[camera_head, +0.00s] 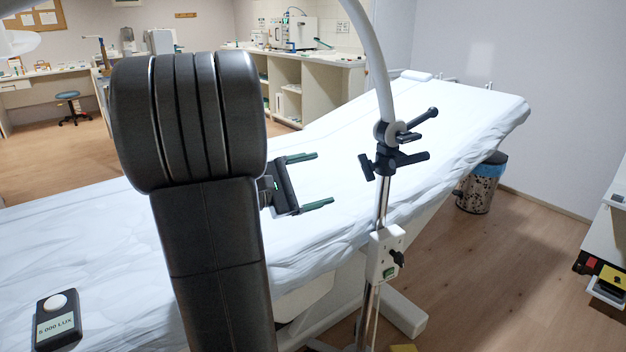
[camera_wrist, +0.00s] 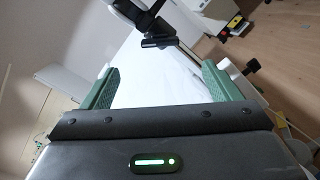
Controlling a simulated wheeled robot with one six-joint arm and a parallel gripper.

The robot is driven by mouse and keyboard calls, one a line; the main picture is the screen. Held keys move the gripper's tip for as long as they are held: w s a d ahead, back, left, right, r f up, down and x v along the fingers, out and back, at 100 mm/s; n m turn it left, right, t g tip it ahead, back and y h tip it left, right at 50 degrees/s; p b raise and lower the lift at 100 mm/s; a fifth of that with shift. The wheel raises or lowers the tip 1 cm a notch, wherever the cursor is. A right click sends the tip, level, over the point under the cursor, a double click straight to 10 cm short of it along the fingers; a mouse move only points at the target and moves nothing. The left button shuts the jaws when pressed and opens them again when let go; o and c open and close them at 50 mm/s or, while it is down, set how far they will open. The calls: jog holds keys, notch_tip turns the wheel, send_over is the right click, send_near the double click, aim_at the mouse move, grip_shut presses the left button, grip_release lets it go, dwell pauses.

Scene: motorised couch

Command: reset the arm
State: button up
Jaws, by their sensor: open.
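My gripper (camera_head: 318,181) is open and empty, its two green fingers apart, pointing right in the head view. In that view it appears in front of the white-sheeted couch (camera_head: 440,105), to the left of the lamp stand. The wrist view shows both green fingers of my gripper (camera_wrist: 158,85) wide apart with nothing between them. White sheet and the stand's dark clamp (camera_wrist: 157,38) show beyond them. My dark padded arm covers much of the left of the head view and hides part of the couch.
A chrome lamp stand (camera_head: 383,205) with a black clamp and white switch box rises just right of my gripper. A light meter (camera_head: 58,318) marked 5 000 LUX lies at the lower left. A bin (camera_head: 482,190) stands behind the couch. Open floor lies at right.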

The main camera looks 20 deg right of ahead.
aim_at(364, 167)
jog(key=shift+d, duration=0.15)
jog(key=b+x, duration=0.1)
jog(key=x, duration=1.2)
jog(key=shift+d, duration=0.3)
